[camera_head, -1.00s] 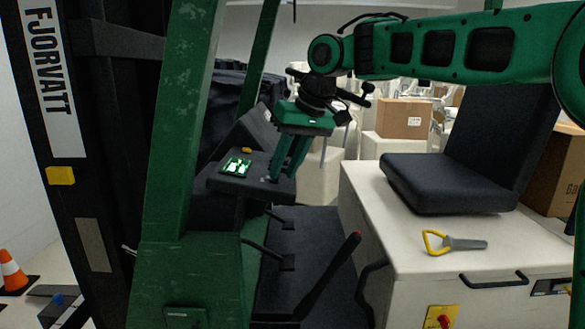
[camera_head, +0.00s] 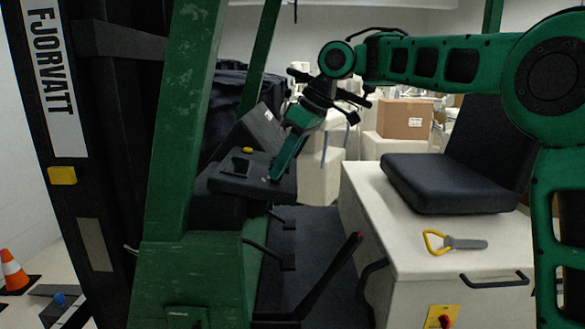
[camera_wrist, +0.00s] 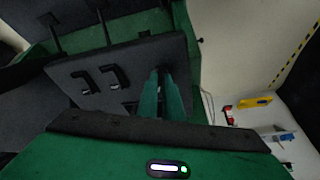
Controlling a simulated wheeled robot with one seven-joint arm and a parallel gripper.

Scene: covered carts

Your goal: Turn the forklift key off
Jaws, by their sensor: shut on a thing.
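My gripper (camera_head: 273,178) reaches down to the right part of the black forklift console (camera_head: 228,185) in the head view. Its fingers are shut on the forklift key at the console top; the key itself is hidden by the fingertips. The small console display (camera_head: 241,166), left of my gripper, is dark. In the wrist view my green gripper fingers (camera_wrist: 160,78) are close together against a dark panel (camera_wrist: 140,52), and the key cannot be made out there either.
A yellow button (camera_head: 247,150) sits behind the display. A green forklift post (camera_head: 182,120) stands left of the console. The black seat (camera_head: 440,185) is at the right, with a yellow-and-grey tool (camera_head: 455,243) on the white housing before it. A lever with a red tip (camera_head: 330,275) rises below.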

